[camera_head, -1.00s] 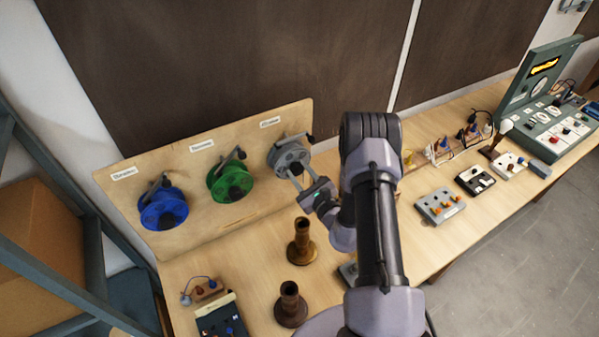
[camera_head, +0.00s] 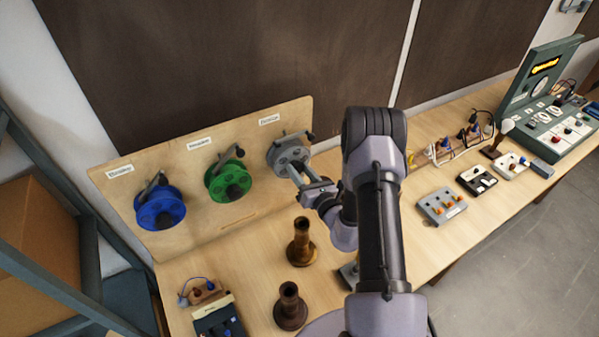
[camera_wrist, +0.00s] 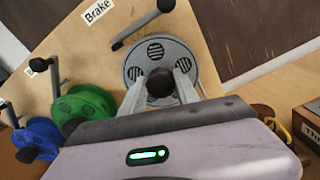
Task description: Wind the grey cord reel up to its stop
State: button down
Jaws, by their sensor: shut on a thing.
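The grey cord reel (camera_head: 283,151) is the rightmost of three reels on the upright wooden board. It also shows at the top middle of the wrist view (camera_wrist: 178,52), with slotted round windows in its face. My gripper (camera_head: 294,170) reaches the reel's face from the front. In the wrist view its two fingers are shut on the reel's dark knob (camera_wrist: 160,80), one on each side. A lever with a dark knob (camera_wrist: 138,27) stands above the reel beside a label reading "Brake" (camera_wrist: 97,11). The fingers hide part of the reel's lower face.
A green reel (camera_head: 218,186) and a blue reel (camera_head: 158,215), each with its lever, are left on the board (camera_head: 240,205). Two brown spindle-like stands (camera_head: 301,250) stand on the bench below. Switch boxes (camera_head: 440,207) lie to the right.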

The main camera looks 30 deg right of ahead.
jog(key=m, duration=0.6)
jog(key=shift+d+f, duration=0.1)
jog(key=m, duration=0.6)
jog(key=shift+m, duration=0.3)
jog(key=m+p, duration=0.1)
jog(key=m, duration=0.5)
jog(key=shift+f, duration=0.15)
jog(key=m+p, duration=0.1)
jog(key=m, duration=0.5)
jog(key=shift+f, duration=0.15)
jog(key=c, duration=0.9)
grip_release()
